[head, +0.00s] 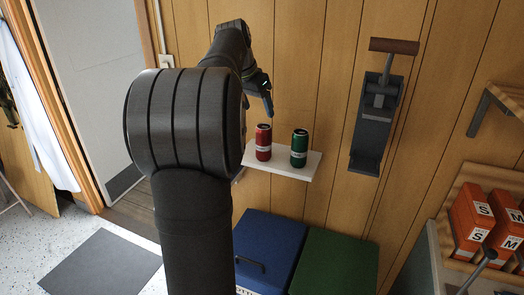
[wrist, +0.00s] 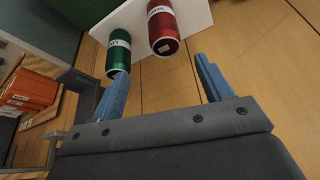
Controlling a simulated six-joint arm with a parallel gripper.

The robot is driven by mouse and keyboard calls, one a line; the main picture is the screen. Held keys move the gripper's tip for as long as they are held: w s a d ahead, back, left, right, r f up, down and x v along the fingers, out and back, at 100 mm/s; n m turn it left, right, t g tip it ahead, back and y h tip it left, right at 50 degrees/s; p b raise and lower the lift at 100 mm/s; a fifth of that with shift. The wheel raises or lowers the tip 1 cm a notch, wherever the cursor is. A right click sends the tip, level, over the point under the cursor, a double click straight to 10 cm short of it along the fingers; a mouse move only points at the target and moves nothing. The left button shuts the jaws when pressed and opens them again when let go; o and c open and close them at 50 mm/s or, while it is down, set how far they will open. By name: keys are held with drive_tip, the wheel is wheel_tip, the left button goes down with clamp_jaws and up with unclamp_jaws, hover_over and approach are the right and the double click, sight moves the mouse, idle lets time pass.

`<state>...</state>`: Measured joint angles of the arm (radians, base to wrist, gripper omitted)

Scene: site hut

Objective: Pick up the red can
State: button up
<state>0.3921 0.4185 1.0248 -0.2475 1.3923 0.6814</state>
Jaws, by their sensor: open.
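The red can (head: 263,143) stands upright on a small white shelf (head: 300,172) on the wood-panelled wall, left of a green can (head: 299,148). In the wrist view the red can (wrist: 162,28) lies beyond the fingertips, in line with the gap between them. The green can (wrist: 118,54) is just beyond the left finger's tip there, and I cannot tell whether they touch. My gripper (wrist: 162,82) is open and empty. In the head view my gripper (head: 268,103) is above and close to the red can; its far finger is hidden.
A can crusher (head: 371,138) is mounted on the wall right of the shelf. Below the shelf stand a blue bin (head: 262,245) and a green bin (head: 335,262). Orange boxes (head: 472,222) sit in a wooden rack at the right. The wall between shelf and crusher is clear.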

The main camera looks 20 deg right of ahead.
sight(264, 127)
drive_tip(key=x, duration=0.8)
drive_tip(key=shift+f, duration=0.4)
drive_tip(key=shift+w+a+x, duration=0.1)
drive_tip(key=shift+a+x, duration=0.1)
drive_tip(key=shift+x, duration=1.15)
drive_tip(key=shift+w+a+x, duration=0.15)
drive_tip(key=shift+x, duration=1.2)
drive_tip(key=c, duration=1.1)
